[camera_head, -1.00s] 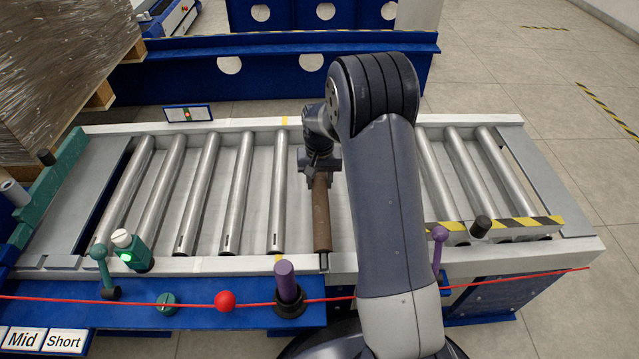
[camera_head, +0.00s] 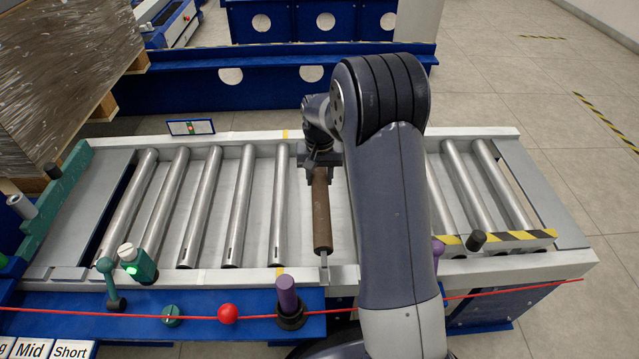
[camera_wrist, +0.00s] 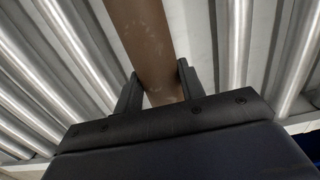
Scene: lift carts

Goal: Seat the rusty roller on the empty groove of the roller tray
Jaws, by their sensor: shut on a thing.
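The rusty roller (camera_head: 321,212) is a brown cylinder with a thin metal pin at its near end. It lies lengthwise over the gap between the conveyor's steel rollers. My gripper (camera_head: 320,160) is shut on its far part. In the wrist view, the brown roller (camera_wrist: 143,40) runs between the two dark fingers of my gripper (camera_wrist: 158,92). The pin ends near the front rail; I cannot tell whether it touches. A green rack (camera_head: 62,190) with a grey roller (camera_head: 22,206) beside it stands at the left; I cannot tell whether this is the roller tray. No empty groove is clearly visible.
Steel rollers (camera_head: 242,205) flank the gap. A purple post (camera_head: 287,294), a green-lit device (camera_head: 136,262), a red ball (camera_head: 228,314) and a red cord line the front edge. A striped bar (camera_head: 500,240) crosses the right end. A wrapped pallet load (camera_head: 70,70) stands back left.

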